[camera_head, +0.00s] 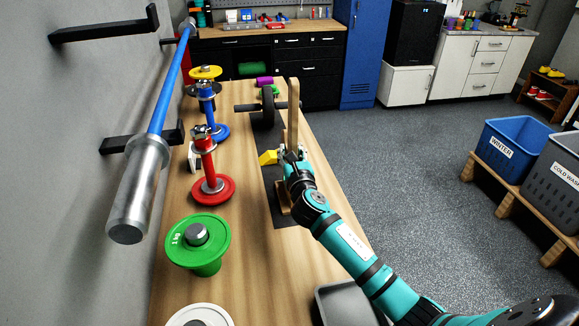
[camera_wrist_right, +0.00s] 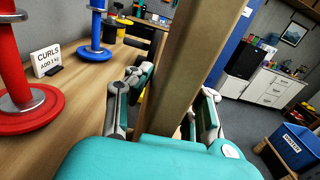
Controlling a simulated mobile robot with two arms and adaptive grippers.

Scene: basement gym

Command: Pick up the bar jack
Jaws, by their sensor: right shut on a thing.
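The bar jack, as far as I can tell, is the tall wooden upright (camera_head: 293,115) on the workbench, with a yellow piece sticking out to its left. Its lower end shows near the bench behind my arm. In the right wrist view the wooden post (camera_wrist_right: 190,60) rises tilted between the fingers. My right gripper (camera_head: 291,157) is shut on this post at about mid-height, one finger on each side. The arm hides part of the post and its foot, so I cannot tell whether it touches the bench. My left gripper is not in view.
The wooden bench (camera_head: 245,280) holds a red weight stand (camera_head: 212,188), a blue stand (camera_head: 207,105), a green plate (camera_head: 198,243) and an ab wheel (camera_head: 268,105). A grey tray (camera_head: 347,305) is at the near right. A barbell (camera_head: 140,185) hangs on the left wall. Open floor lies right.

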